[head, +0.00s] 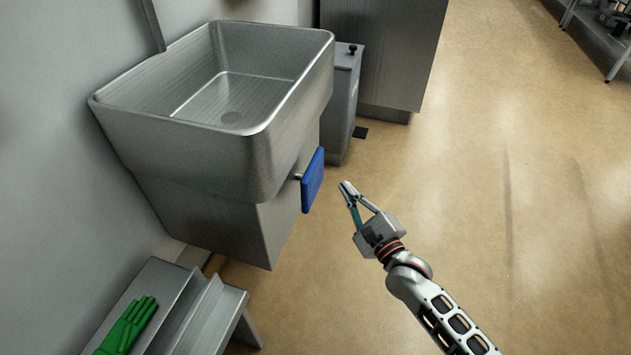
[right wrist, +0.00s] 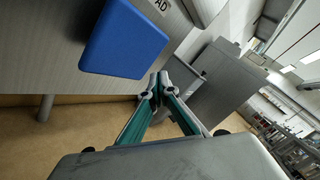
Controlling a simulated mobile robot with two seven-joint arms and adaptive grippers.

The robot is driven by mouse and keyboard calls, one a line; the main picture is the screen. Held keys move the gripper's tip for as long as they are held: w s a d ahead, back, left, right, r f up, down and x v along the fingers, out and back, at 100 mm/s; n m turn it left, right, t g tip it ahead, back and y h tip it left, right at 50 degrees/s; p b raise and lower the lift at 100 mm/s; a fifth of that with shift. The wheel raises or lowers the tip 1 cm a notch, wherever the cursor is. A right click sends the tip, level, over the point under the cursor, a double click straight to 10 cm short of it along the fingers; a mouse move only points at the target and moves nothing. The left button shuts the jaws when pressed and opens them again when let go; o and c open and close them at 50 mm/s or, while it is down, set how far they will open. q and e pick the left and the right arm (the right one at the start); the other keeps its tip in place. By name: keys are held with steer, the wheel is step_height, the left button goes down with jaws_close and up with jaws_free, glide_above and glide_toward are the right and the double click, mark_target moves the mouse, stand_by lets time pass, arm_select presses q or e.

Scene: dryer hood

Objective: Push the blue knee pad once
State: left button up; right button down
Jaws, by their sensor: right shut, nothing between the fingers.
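The blue knee pad (head: 312,181) sticks out from the front of the metal sink, below its basin. It also shows in the right wrist view (right wrist: 126,40) as a blue rounded square at the upper left. My right gripper (head: 346,187) is shut and empty, a little to the right of the pad and apart from it. In the right wrist view its fingertips (right wrist: 159,80) meet to the lower right of the pad. My left gripper is in neither view.
The metal sink (head: 194,144) hangs on the wall at left. A metal step bench (head: 188,310) with a green glove (head: 126,326) stands at lower left. A grey metal box (head: 342,104) and a cabinet (head: 384,50) stand behind. The floor (head: 530,200) at right is clear.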

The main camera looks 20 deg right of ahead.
mark_target(319, 175)
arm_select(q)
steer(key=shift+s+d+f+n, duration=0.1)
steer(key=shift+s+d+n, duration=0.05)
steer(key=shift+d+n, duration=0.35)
arm_select(e)
steer(key=a, duration=0.1)
steer(key=w+a, duration=0.2)
steer(key=shift+w+a, duration=0.25)
steer(key=shift+a, duration=0.1)
stand_by(0.7)
steer(key=shift+w, duration=0.1)
steer(key=shift+w+a+r, duration=0.1)
steer(key=shift+w+a, duration=0.05)
steer(key=shift+a, duration=0.15)
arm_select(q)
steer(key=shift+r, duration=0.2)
arm_select(e)
steer(key=shift+w+a, duration=0.15)
steer(key=shift+a, duration=0.05)
stand_by(0.4)
